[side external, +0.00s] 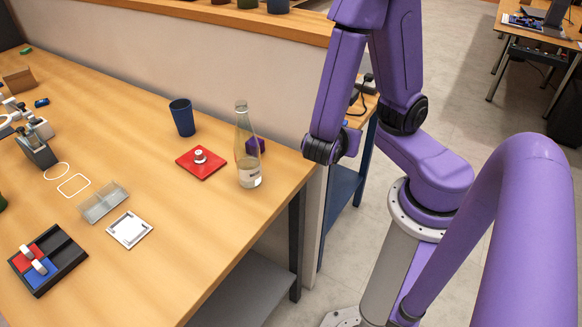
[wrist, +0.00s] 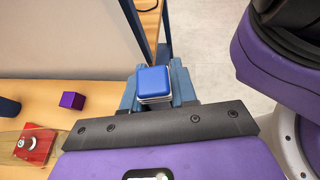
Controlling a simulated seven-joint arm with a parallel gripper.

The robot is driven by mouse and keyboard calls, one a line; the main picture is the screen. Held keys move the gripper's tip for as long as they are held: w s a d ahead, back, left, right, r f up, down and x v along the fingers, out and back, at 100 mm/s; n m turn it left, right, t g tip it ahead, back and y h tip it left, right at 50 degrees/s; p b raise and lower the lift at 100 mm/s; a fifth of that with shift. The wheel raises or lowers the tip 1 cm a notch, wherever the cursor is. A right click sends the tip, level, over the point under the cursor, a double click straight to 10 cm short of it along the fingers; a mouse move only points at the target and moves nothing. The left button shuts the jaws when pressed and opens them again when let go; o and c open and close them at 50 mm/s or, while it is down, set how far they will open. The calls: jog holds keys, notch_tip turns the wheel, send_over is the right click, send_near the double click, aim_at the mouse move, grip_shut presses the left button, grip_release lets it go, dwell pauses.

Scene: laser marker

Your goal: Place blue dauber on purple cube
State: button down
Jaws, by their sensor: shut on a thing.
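The blue dauber (wrist: 153,79), a blue square block with a pale lower edge, is between the fingertips of my gripper (wrist: 156,88) in the wrist view. My gripper is shut on it. The purple cube (wrist: 72,100) sits on the wooden table at the left of the wrist view, apart from the gripper. In the side view the purple cube (side external: 256,146) is partly hidden behind the glass bottle, near the table's right end. There my gripper and the dauber are mostly hidden behind my arm, to the right of the cube and past the table edge.
The tall clear bottle (side external: 246,150) stands close beside the cube. A red plate with a white knob (side external: 199,162) and a dark blue cup (side external: 182,117) are to its left. A low wall (side external: 210,62) runs behind the table. A black tray (side external: 47,260) lies at front left.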

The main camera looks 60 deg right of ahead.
jog(key=shift+w, duration=0.1)
jog(key=w+f, duration=0.3)
jog(key=w, duration=0.1)
jog(key=w+d+f, duration=0.1)
jog(key=w+f, duration=0.1)
jog(key=w, duration=0.2)
jog(key=w+d+f, duration=0.1)
jog(key=w+f, duration=0.2)
jog(key=w, duration=0.1)
jog(key=shift+w+d+f, duration=0.2)
jog(key=shift+w+f, duration=0.1)
jog(key=shift+f, duration=0.05)
jog(key=shift+w+d+f, duration=0.1)
jog(key=shift+w+f, duration=0.2)
jog(key=shift+f, duration=0.3)
jog(key=shift+w+f, duration=0.25)
jog(key=shift+f, duration=1.1)
jog(key=shift+f, duration=0.2)
jog(key=c, duration=0.9)
grip_release()
